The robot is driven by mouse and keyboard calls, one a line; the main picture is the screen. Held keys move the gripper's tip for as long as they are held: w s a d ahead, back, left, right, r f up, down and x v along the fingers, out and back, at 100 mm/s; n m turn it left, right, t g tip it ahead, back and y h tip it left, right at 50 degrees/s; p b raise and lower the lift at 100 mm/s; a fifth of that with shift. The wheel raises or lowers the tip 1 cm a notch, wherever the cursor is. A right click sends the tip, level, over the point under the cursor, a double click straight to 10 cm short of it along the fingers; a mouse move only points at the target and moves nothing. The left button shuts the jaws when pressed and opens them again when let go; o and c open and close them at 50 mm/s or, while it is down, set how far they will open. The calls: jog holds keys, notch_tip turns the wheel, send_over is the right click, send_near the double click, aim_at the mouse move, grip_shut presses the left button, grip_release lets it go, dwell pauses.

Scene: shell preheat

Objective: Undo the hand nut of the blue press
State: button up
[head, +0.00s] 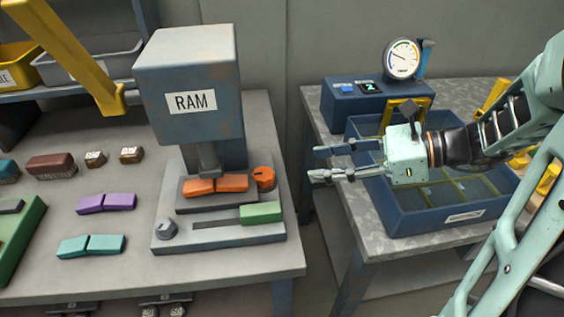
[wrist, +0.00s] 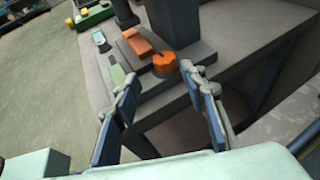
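The blue-grey press (head: 190,75) labelled RAM stands on the left bench. An orange round knob with a dark mark, apparently the hand nut (head: 264,178), sits on its base right of the ram; it also shows in the wrist view (wrist: 165,64). An orange two-part piece (head: 216,186) lies under the ram, and in the wrist view (wrist: 138,42). My gripper (head: 318,162) is open and empty, right of the press and apart from the nut. In the wrist view its fingers (wrist: 160,80) point towards the nut, which shows just beyond the fingertips.
A green block (head: 261,212) and a grey knob (head: 166,228) are on the press base. Purple (head: 106,203) and teal (head: 91,245) pieces lie left. A gap separates the benches. A blue bath (head: 410,222) and gauge unit (head: 355,103) stand right.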

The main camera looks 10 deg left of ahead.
aim_at(273, 177)
jog(key=b+x, duration=0.1)
jog(key=x, duration=0.3)
jog(key=f+b+x, duration=0.1)
jog(key=x, duration=0.3)
jog(key=d+f+b+x, duration=0.1)
jog(key=x, duration=0.2)
jog(key=shift+w+a+f, duration=0.2)
jog(key=shift+a+f, duration=0.05)
jog(key=shift+a, duration=0.15)
jog(key=shift+c, duration=0.4)
jog(key=c, duration=0.8)
